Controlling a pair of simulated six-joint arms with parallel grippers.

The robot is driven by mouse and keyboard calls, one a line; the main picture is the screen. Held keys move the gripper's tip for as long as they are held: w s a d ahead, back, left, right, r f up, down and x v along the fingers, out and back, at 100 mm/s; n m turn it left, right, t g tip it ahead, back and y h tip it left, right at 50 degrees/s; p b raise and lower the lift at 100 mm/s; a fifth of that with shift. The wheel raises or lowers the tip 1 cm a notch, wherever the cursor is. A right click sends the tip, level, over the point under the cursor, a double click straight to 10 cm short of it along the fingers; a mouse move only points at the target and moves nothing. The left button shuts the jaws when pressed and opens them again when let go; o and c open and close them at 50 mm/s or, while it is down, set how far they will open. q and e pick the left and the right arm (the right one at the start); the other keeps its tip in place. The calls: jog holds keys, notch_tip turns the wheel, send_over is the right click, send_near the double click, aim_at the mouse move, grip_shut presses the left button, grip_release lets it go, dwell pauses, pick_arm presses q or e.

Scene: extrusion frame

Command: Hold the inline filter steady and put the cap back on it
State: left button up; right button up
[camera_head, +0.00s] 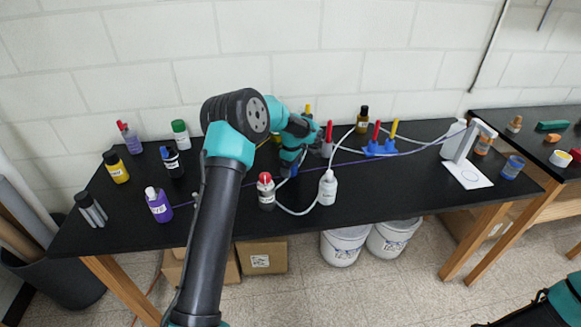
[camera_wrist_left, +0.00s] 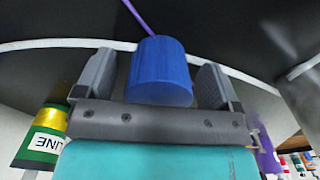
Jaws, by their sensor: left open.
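A blue cylinder (camera_wrist_left: 160,72) stands between the two fingers of my left gripper (camera_wrist_left: 157,60) in the left wrist view. A purple line runs to its far end. I cannot tell whether it is the inline filter's body or its cap. The fingers are open, with a gap at least on the right side. In the head view my left gripper (camera_head: 291,158) is low over the middle of the black table, and a bit of blue (camera_head: 294,170) shows beneath it; the arm hides most of that spot. My right gripper is out of view.
A white bottle (camera_head: 327,187) and a red-capped bottle (camera_head: 266,190) stand just in front of the gripper. A blue rack (camera_head: 379,148) is to the right. Several bottles, such as a purple one (camera_head: 159,205), stand left. White tubing and the purple line cross the black table (camera_head: 400,180).

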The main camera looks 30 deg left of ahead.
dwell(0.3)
pick_arm(q)
jog(key=c, duration=1)
jog(key=shift+r, duration=0.1)
jog(key=shift+r, duration=0.5)
notch_tip(320, 180, up, 3)
jog(key=shift+f, duration=0.15)
jog(key=s+d, duration=0.2)
jog(key=s, duration=0.2)
jog(key=s+d, duration=0.3)
jog(key=s, duration=0.2)
jog(key=s+d+r, duration=0.1)
jog(key=s+d, duration=0.2)
jog(key=s, duration=0.1)
jog(key=shift+s+d+r, duration=0.1)
jog(key=shift+s+d, duration=0.05)
jog(key=shift+s, duration=0.25)
